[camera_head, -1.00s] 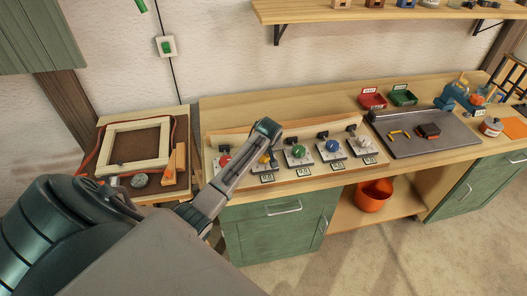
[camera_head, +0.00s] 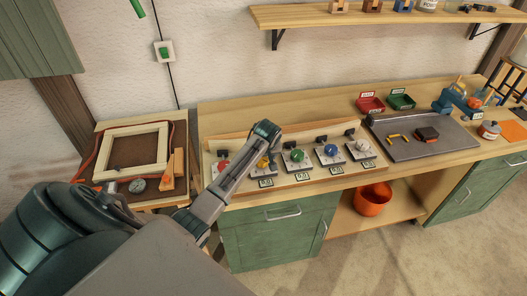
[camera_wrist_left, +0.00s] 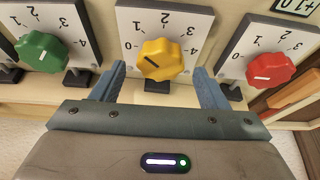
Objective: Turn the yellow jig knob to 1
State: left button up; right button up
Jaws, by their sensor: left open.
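The yellow knob (camera_wrist_left: 160,60) sits on a white dial plate (camera_wrist_left: 178,20) marked 0 to 4 in the left wrist view. Its dark pointer line points to the left side, near the 0. My left gripper (camera_wrist_left: 161,80) is open, with one blue-grey finger on each side of the knob and gaps between. In the head view the yellow knob (camera_head: 262,162) is partly hidden by my left arm and gripper (camera_head: 271,160). My right gripper is not in view.
A green knob (camera_wrist_left: 42,52) and a red knob (camera_wrist_left: 270,67) flank the yellow one closely. Blue (camera_head: 331,150) and white (camera_head: 362,145) knobs stand farther right on the bench. A grey tray (camera_head: 400,150) with small tools lies beyond them.

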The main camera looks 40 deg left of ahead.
pick_arm(q)
jog(key=b+v, duration=0.2)
jog(key=v, duration=0.7)
jog(key=shift+b, duration=0.35)
jog(key=shift+s+r, duration=0.1)
jog(key=shift+s, duration=0.05)
